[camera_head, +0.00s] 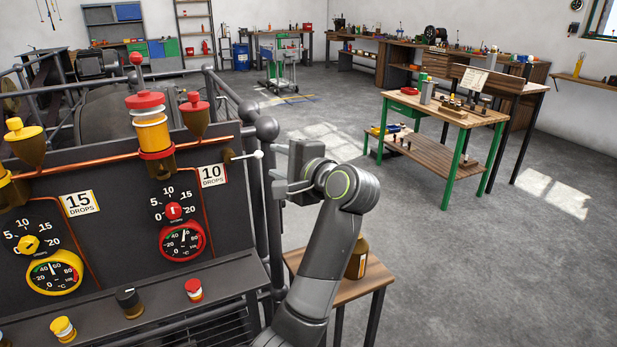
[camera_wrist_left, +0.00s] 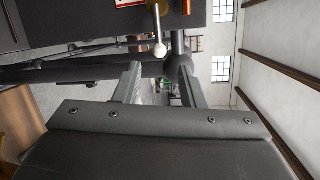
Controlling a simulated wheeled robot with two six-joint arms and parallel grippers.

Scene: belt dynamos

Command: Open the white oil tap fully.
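The oil tap (camera_head: 229,157) sits at the right end of the copper pipe on the dark panel. Its thin lever points right and ends in a white ball (camera_head: 258,154). The white ball (camera_wrist_left: 160,50) also shows in the left wrist view, ahead of the fingers and roughly between their lines. My left gripper (camera_head: 273,181) is just right of and slightly below the ball, fingers towards the panel. In the left wrist view its fingers (camera_wrist_left: 160,80) are apart with nothing between them. The ball looks untouched. My right gripper is out of view.
Dark railing posts (camera_head: 267,129) with round joints stand right beside the tap. Red and yellow oilers, gauges (camera_head: 182,240) and knobs fill the panel. A small wooden table (camera_head: 345,290) with a brown bottle (camera_head: 357,259) stands below my arm. The floor further right is open.

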